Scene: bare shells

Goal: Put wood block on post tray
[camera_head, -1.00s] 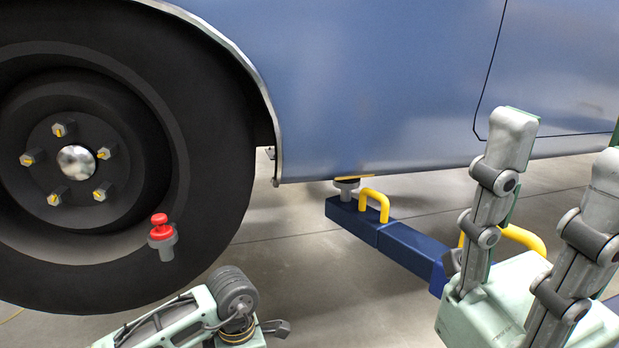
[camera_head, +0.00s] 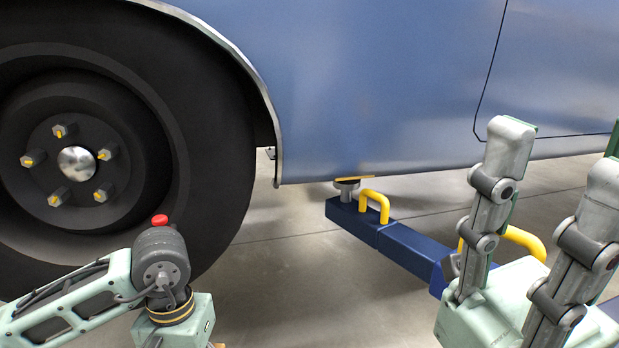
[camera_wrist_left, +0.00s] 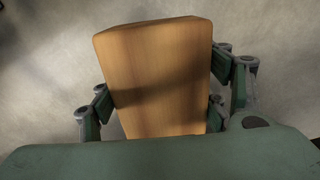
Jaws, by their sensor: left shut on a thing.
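The wood block (camera_wrist_left: 155,55) is a light brown rectangular piece, seen in the left wrist view. My left gripper (camera_wrist_left: 165,92) is shut on it, with a dark green finger at each side.
The blue car body (camera_head: 380,90) hangs low above the tray, with a large black wheel (camera_head: 215,150) at the left. Yellow handles (camera_head: 375,203) rise from the lift arm. A red knob (camera_head: 159,220) shows just above my left arm. Floor between wheel and lift arm is clear.

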